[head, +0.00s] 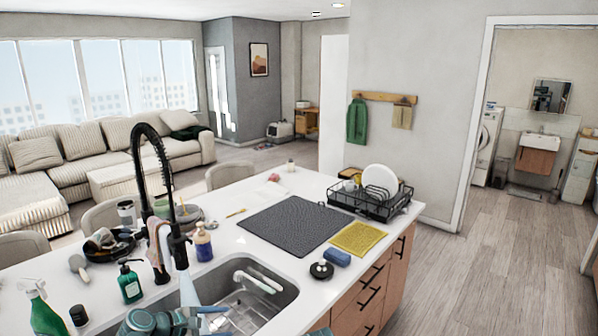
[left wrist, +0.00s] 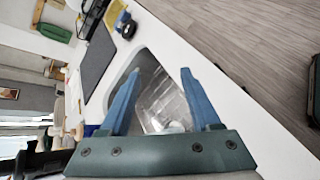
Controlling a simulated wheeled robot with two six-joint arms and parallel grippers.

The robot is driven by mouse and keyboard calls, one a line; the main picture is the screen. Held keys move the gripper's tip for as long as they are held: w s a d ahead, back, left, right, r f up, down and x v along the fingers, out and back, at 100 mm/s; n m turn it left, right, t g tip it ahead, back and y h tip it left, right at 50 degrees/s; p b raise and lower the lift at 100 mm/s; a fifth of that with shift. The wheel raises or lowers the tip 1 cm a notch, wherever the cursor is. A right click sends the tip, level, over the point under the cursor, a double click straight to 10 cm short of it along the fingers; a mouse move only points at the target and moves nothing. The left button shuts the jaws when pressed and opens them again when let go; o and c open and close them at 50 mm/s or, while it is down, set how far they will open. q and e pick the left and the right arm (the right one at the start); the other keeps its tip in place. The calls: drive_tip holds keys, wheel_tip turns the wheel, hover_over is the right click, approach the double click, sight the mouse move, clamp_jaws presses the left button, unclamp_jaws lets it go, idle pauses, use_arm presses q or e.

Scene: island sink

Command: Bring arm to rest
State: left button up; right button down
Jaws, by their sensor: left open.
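My left gripper (head: 222,320) is at the bottom of the head view, over the near side of the sink (head: 282,309). In the left wrist view its two blue fingers (left wrist: 161,85) stand wide apart with nothing between them. The sink basin (left wrist: 158,98) shows beyond and between the fingers. A pale object (head: 258,282) lies in the sink, apart from the fingers. My right gripper is in neither view.
A dark mat (head: 296,226), yellow cloth (head: 357,238) and dish rack (head: 370,204) lie beyond. The floor (head: 490,270) at right is clear.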

use_arm(q)
drive_tip(key=s+d+f+m+g+y, duration=0.4)
drive_tip(key=s+d+m, duration=0.3)
drive_tip(key=m, duration=0.4)
drive_tip(key=s+d+f+m+g+y, duration=0.4)
drive_tip(key=s+d+f+m, duration=0.3)
drive_tip(key=s+m, duration=0.2)
drive_tip(key=shift+s+f+m+y+b, duration=0.25)
drive_tip(key=shift+m+y+b, duration=0.2)
drive_tip(key=shift+m+y, duration=0.4)
